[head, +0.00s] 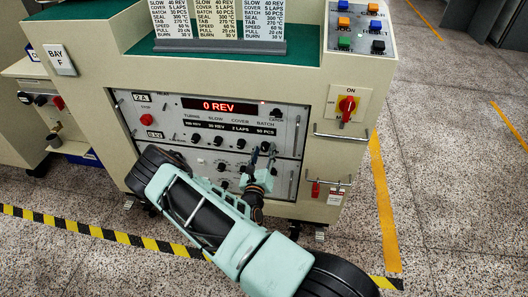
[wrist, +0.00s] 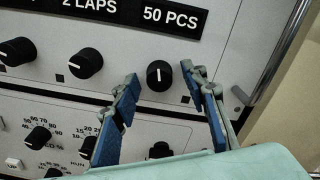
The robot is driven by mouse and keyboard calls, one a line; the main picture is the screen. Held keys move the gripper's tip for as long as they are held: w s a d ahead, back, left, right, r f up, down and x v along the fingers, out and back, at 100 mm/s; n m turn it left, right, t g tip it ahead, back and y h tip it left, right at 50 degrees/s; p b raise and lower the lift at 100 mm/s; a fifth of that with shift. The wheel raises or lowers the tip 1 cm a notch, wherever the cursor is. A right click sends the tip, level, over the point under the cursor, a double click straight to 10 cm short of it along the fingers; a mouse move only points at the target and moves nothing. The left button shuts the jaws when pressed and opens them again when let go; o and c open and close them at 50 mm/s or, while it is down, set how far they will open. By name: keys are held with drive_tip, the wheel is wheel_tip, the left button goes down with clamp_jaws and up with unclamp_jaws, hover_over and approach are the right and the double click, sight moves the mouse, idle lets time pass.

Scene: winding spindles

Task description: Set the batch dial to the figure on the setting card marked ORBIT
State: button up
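The batch dial (wrist: 160,74) is a round black knob with a white pointer line, standing near upright. The label above it (wrist: 171,18) reads 50 PCS; in the head view the same label (head: 265,131) sits under BATCH. My gripper (head: 263,151) is open, and in the wrist view its blue-padded fingertips stand left and right of the dial with gaps showing. In the head view the fingers largely hide the dial. Three setting cards, left (head: 172,20), middle (head: 216,20) and right (head: 264,20), stand on the green top; their headings are cut off, so ORBIT cannot be picked out.
The red display (head: 220,106) reads 0 REV. Other black knobs (wrist: 85,63) lie left of the batch dial, with a lower row of knobs beneath. A panel handle (head: 296,134) stands close on the right. A red-and-yellow ON switch (head: 347,104) is further right.

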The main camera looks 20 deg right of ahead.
drive_tip(key=v, duration=1.2)
idle(0.3)
